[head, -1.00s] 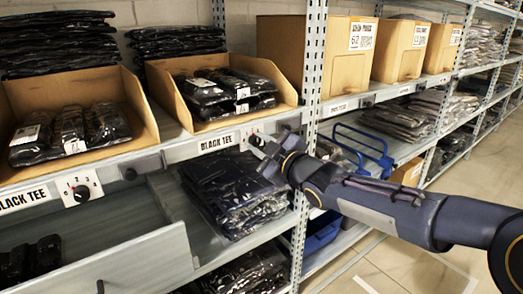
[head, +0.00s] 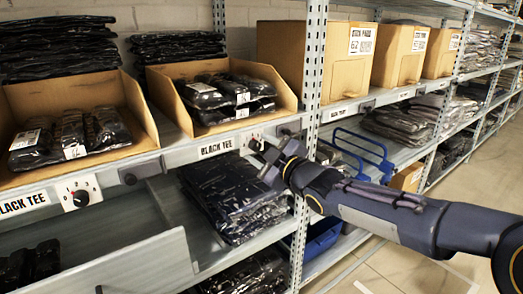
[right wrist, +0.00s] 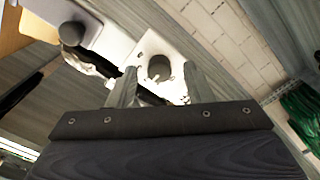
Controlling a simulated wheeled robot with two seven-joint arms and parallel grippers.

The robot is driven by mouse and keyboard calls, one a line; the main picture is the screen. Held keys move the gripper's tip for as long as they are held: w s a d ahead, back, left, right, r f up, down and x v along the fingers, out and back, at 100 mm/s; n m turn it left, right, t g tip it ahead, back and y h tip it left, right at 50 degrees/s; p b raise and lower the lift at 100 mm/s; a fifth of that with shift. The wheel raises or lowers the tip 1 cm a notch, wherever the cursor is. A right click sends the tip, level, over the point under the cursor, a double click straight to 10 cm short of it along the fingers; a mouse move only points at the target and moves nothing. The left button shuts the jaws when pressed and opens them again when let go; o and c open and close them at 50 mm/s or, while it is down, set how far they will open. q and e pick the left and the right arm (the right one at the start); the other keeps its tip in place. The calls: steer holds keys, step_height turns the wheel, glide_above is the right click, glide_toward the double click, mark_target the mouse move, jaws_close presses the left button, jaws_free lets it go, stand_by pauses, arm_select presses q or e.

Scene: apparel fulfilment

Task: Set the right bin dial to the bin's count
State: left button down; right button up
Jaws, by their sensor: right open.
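The right bin (head: 157,92) is an open cardboard bin with several black bagged tees in it. Its dial (head: 255,142) is a white plate with a dark knob on the shelf edge, right of the BLACK TEE label (head: 217,147). The knob (right wrist: 159,67) also shows in the right wrist view. My right gripper (head: 262,153) is open at the dial. Its fingers (right wrist: 160,85) stand apart on either side of the knob's lower part in the picture; I cannot tell whether they touch it. The dial's setting is too small and partly hidden to read. My left gripper is not in view.
The left bin (head: 143,112) has its own numbered dial (head: 79,193) on the shelf edge. A metal upright (head: 312,70) stands just right of my gripper. Stacked black packs (head: 235,195) lie on the shelf below. A blue wire frame (head: 365,150) is behind my arm.

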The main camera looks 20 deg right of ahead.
steer(key=p+v, duration=0.1)
steer(key=v, duration=0.6)
steer(key=shift+s, duration=0.25)
steer(key=shift+d+r, duration=0.1)
steer(key=s+d+f+m+g+h, duration=0.3)
steer(key=s+f+m, duration=0.2)
steer(key=s, duration=0.1)
steer(key=s+d+f+m+g+h, duration=0.2)
steer(key=s+d+f+m, duration=0.25)
steer(key=s+f, duration=0.2)
steer(key=s+a+f+m+g+y, duration=0.1)
steer(key=s+a+f+m+g, duration=0.25)
steer(key=s, duration=0.35)
steer(key=s+a+f+m+g+y, duration=0.1)
steer(key=s+a+f+m+g, duration=0.2)
steer(key=s, duration=0.5)
step_height(320, 180, up, 23)
steer(key=n+p, duration=0.1)
steer(key=p, duration=2.4)
steer(key=shift+s+y, duration=0.25)
steer(key=shift+y, duration=0.05)
